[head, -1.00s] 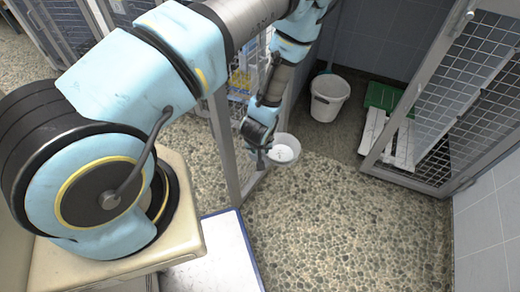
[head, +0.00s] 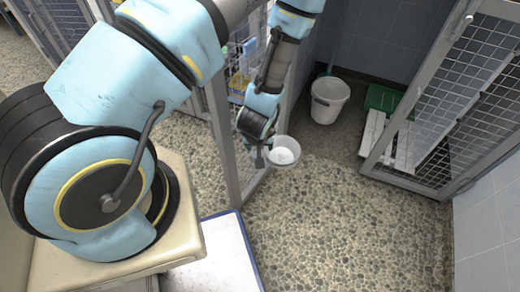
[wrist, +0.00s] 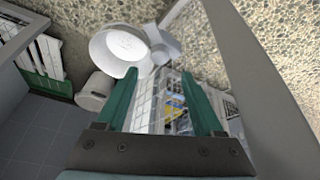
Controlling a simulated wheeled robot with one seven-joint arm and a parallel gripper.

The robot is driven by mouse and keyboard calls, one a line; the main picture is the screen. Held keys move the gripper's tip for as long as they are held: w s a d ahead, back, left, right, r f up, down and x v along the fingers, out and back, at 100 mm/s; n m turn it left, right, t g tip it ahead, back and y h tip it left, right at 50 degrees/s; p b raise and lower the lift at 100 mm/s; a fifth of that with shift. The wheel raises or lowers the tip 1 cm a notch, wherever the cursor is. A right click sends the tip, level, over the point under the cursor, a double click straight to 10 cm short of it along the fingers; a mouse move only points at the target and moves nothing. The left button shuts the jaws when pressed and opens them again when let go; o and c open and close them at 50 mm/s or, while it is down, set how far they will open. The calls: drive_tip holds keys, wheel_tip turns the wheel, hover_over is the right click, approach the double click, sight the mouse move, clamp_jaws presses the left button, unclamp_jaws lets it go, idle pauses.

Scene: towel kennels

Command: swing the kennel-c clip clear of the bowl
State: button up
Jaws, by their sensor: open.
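The white bowl (head: 286,152) hangs at the edge of a mesh kennel door, and in the wrist view it (wrist: 112,52) shows at upper left. A pale grey winged piece that looks like the clip (wrist: 163,42) sits against the bowl's right rim. My gripper (head: 260,158) is just left of the bowl in the head view. In the wrist view my gripper's (wrist: 159,74) green fingers are apart with nothing held. The clip lies just beyond the fingertips, roughly between them. Whether a fingertip touches the bowl, I cannot tell.
A white bucket (head: 328,100) stands on the floor behind the bowl. A mesh door (head: 470,95) stands at right, with a white slatted rack (head: 400,145) and green piece (head: 382,98) by it. The pebbled floor (head: 340,230) in front is clear.

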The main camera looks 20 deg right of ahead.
drive_tip(key=shift+v, duration=1.75)
